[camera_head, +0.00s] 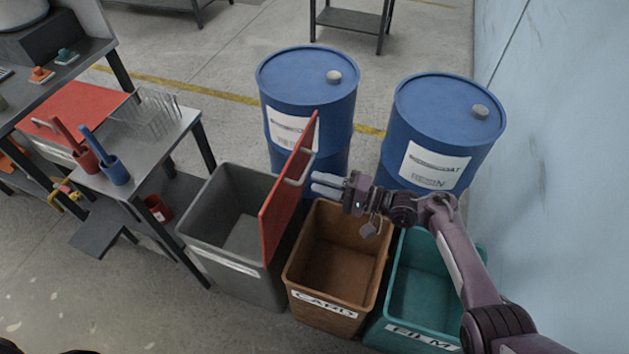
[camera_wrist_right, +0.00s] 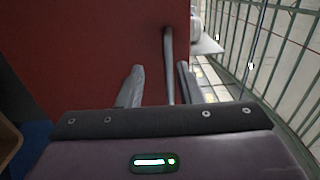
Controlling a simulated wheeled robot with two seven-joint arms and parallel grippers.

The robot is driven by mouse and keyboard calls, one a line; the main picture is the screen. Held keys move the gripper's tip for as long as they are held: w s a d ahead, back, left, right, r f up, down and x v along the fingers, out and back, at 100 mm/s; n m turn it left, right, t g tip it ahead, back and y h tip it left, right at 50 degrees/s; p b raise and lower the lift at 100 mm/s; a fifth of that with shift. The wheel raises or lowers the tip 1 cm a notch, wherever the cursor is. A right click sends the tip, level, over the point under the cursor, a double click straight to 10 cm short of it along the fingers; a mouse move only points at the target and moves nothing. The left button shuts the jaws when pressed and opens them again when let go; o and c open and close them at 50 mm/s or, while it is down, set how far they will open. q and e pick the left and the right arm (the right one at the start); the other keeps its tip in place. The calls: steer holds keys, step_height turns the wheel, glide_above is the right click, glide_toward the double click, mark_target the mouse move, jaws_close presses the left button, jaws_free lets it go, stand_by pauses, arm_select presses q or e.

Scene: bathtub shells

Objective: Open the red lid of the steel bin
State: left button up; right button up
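The steel bin (camera_head: 222,277) is a grey box, and its inside shows from above. Its red lid (camera_head: 283,205) stands steeply upright along the bin's right side, leaving the bin open. A pale bar handle (camera_head: 299,168) is on the lid's right-hand face. My right gripper (camera_head: 322,184) is just right of the handle, above the brown bin. In the right wrist view, the red lid (camera_wrist_right: 85,50) fills the left, and the handle (camera_wrist_right: 168,60) runs between the spread fingers of my right gripper (camera_wrist_right: 160,88), with gaps on both sides. My left gripper is out of view.
A brown card bin (camera_head: 325,310) and a teal film bin (camera_head: 420,335) stand right of the steel bin. Two blue drums (camera_head: 308,85) are behind them. A steel table (camera_head: 150,165) with tool cups stands at the left. A pale blue wall (camera_head: 560,150) bounds the right.

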steer(key=v, duration=0.5)
steer(key=shift+s+d+f+b, duration=0.1)
steer(key=shift+d+b, duration=0.15)
steer(key=shift+b, duration=0.05)
